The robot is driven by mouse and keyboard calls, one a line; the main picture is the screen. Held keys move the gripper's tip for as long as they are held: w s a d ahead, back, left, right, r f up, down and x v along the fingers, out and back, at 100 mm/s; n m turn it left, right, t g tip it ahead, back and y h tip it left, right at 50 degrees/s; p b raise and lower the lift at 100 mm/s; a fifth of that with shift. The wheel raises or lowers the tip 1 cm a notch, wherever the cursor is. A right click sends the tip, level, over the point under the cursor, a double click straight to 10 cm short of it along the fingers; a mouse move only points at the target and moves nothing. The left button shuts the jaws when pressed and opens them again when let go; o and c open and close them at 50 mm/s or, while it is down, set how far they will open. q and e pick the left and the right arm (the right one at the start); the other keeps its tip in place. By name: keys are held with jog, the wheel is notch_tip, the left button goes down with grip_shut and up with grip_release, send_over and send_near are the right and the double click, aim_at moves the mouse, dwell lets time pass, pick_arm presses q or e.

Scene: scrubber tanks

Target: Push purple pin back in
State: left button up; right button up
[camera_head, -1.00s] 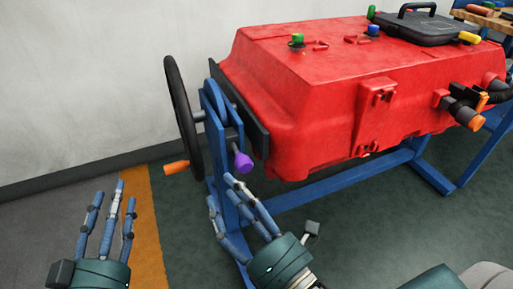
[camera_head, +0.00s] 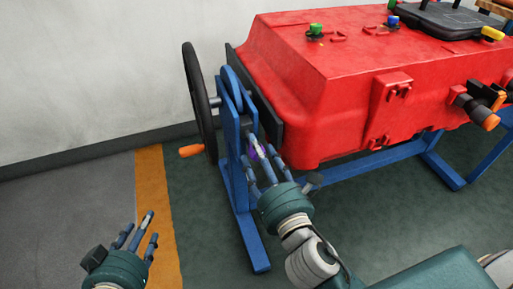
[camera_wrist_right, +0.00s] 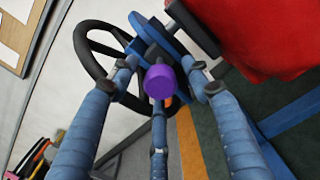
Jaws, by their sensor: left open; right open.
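The purple pin (camera_wrist_right: 160,82) is a round purple knob on a dark shaft at the blue stand's upright, shown large in the right wrist view. In the head view the pin (camera_head: 253,152) is mostly hidden behind the fingers of my right gripper. My right gripper (camera_head: 257,160) is open, its fingers spread around the pin; in the right wrist view the fingers (camera_wrist_right: 165,85) lie on either side of and below the knob. I cannot tell if they touch it. My left gripper (camera_head: 133,232) is open and empty at the lower left, away from the stand.
The red tank (camera_head: 330,90) rests on the blue frame (camera_head: 250,225). A black handwheel (camera_head: 196,95) with an orange handle (camera_head: 191,151) stands left of the upright. Open floor with an orange stripe (camera_head: 155,195) lies to the left.

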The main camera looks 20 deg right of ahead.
jog(key=shift+w, duration=0.8)
grip_shut()
